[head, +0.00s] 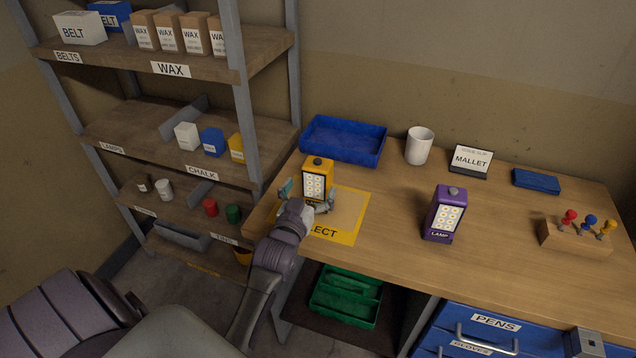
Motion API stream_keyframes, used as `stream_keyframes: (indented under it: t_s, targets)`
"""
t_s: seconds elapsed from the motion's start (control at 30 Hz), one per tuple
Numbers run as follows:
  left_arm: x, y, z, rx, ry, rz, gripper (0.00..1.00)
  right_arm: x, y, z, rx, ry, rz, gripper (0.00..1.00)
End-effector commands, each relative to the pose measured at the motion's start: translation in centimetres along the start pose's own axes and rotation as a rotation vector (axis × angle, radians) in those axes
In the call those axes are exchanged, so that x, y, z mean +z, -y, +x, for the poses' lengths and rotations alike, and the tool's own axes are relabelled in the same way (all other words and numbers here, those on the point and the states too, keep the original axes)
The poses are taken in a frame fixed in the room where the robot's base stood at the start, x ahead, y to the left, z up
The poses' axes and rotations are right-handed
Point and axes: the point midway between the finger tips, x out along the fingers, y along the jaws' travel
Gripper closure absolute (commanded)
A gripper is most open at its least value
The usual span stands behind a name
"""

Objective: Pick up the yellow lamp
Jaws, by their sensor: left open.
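The yellow lamp (317,169) stands upright on the workbench, at the yellow-edged mat (351,222) whose lettering partly reads "ECT". Its front shows a pale panel with several round lights; its lower part is hidden by my gripper. My left gripper (307,197) is open, in front of the lamp's lower part, with one finger to each side of it in the picture. I cannot tell whether the fingers touch the lamp. A purple lamp (444,214) stands upright farther right on the bench. My right gripper is not in view.
A blue tray (343,139) lies behind the yellow lamp. A white cup (419,146), a "MALLET" sign (471,160), a blue flat object (536,181) and a wooden peg block (575,238) stand rightward. A shelf rack (243,110) is close on the left. Bench space between the lamps is clear.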

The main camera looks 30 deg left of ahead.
Motion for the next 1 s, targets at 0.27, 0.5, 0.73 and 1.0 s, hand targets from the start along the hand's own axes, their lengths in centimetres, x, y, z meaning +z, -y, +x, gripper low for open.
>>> stream_keyframes:
  t_s: [0.27,0.5,0.73,1.0]
  targets:
    - [-0.4,0.1,2.3,0.000,0.001,0.001,0.00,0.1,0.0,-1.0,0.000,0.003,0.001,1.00]
    - [-0.4,0.2,5.6,-0.001,0.001,0.000,0.00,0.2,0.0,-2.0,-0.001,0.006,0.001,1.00]
    - [-0.2,0.2,6.2,-0.001,0.002,0.001,0.00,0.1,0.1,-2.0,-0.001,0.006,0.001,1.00]
    - [-0.2,0.1,6.2,0.000,0.002,0.000,0.28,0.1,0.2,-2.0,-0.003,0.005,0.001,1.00]
